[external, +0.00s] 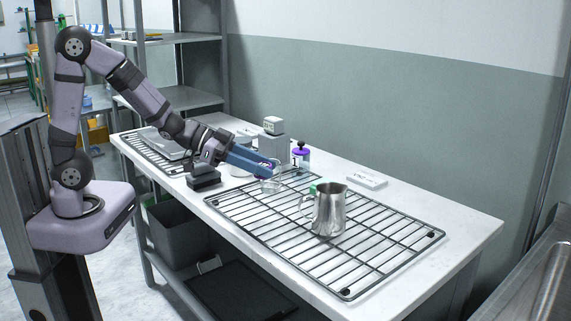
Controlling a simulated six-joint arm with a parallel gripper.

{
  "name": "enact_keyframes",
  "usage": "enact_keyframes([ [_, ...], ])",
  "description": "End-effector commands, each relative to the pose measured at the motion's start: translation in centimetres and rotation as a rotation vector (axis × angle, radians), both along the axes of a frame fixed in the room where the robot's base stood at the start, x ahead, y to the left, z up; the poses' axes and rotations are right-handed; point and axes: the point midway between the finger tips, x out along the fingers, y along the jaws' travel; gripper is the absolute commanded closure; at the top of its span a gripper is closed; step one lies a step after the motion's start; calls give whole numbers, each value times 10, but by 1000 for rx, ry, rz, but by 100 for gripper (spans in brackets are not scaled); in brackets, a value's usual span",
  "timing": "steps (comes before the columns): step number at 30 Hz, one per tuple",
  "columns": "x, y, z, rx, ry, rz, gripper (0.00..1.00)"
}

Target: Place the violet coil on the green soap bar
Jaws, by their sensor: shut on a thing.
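My gripper (268,170) has blue fingers and reaches out over the left end of the wire rack. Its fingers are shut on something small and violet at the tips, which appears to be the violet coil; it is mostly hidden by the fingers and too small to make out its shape. A small green patch, apparently the green soap bar (313,188), shows to the right of my gripper, behind the steel pitcher. The pitcher hides most of it. The coil is to the left of the green soap bar and apart from it.
A steel pitcher (329,211) stands on the wire rack (388,250). A clear glass vessel (270,185) sits just below my fingertips. A violet-capped bottle (301,155) and a grey device (273,143) stand behind. A white label card (366,180) lies by the wall. The rack's right part is clear.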

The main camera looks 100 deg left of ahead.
Motion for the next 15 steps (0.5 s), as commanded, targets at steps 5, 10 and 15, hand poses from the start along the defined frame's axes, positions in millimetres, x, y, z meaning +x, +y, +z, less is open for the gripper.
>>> enact_keyframes([
  [5, -2, -10, -5, -9, 12, -17, 87],
  [10, 1, -17, -19, -7, 10, -33, 87],
  [15, 23, -13, -21, -2, 6, -32, 87],
])
